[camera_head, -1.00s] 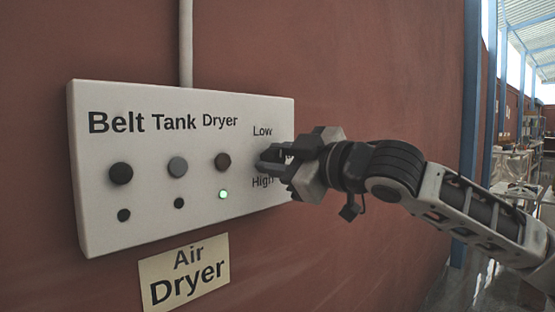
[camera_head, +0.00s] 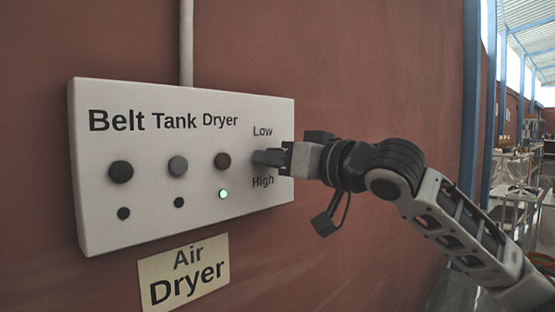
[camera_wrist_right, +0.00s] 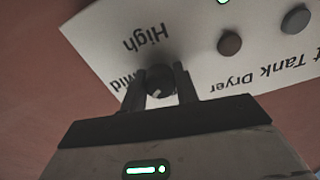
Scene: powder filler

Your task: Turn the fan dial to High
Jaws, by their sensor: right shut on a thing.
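The white control panel (camera_head: 150,225) is fixed to the red wall and carries the words Belt, Tank and Dryer, with Low and High at its right end. My left gripper is not in view.
Dark knobs (camera_head: 223,161) sit left of the dial, with a green lit lamp (camera_head: 223,194) under Dryer. An Air Dryer sign (camera_head: 184,273) hangs below the panel. A pipe (camera_head: 186,45) rises from its top. Blue posts (camera_head: 470,120) and an aisle lie at right.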

